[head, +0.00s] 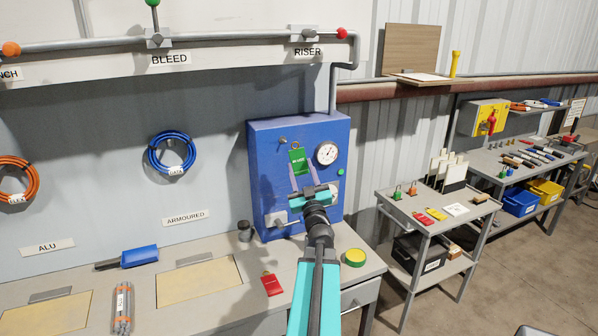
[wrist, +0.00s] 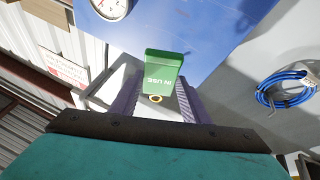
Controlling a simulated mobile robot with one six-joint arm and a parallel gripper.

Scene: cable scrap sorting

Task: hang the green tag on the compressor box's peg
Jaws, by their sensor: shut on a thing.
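The green tag (head: 298,160), marked IN USE, is between the fingertips of my gripper (head: 301,173), in front of the upper part of the blue compressor box (head: 262,180). In the wrist view my gripper (wrist: 160,88) is shut on the green tag (wrist: 168,72), and a brass ring (wrist: 155,99) shows at one end of the tag. A small grey stub (head: 283,139) sticks out of the box's face, up and left of the tag. I cannot tell whether it is the peg. I cannot tell whether the tag touches the box.
A pressure gauge (head: 327,153) is to the tag's right, and a lever (head: 282,222) is below. A trolley (head: 430,222) stands to the right.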

